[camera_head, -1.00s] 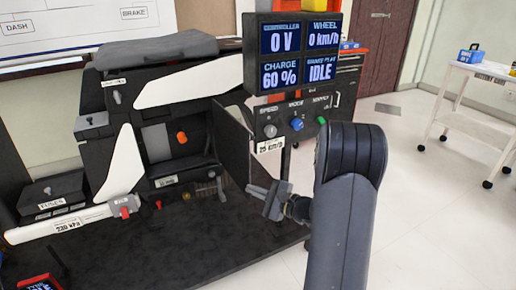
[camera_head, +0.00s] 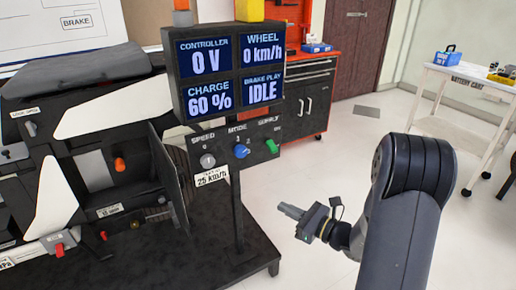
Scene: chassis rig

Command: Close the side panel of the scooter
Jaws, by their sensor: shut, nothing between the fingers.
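The scooter's side panel (camera_head: 168,178) is a dark flat flap. It stands swung open at the right of the scooter body, seen at a steep angle. The open compartment (camera_head: 95,171) to its left shows a pale plate and an orange knob (camera_head: 119,164). My gripper (camera_head: 284,209) is shut and empty. It is to the right of the panel and of the display post, pointing left over the bench's right end or the floor beside it. It is apart from the panel.
A display (camera_head: 210,73) reading 0 V, 0 km/h, 60 % and IDLE stands on a post (camera_head: 237,215) between panel and gripper. A control box (camera_head: 232,150) with knobs sits below it. A tool cabinet (camera_head: 310,100) and a white cart (camera_head: 470,78) stand behind.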

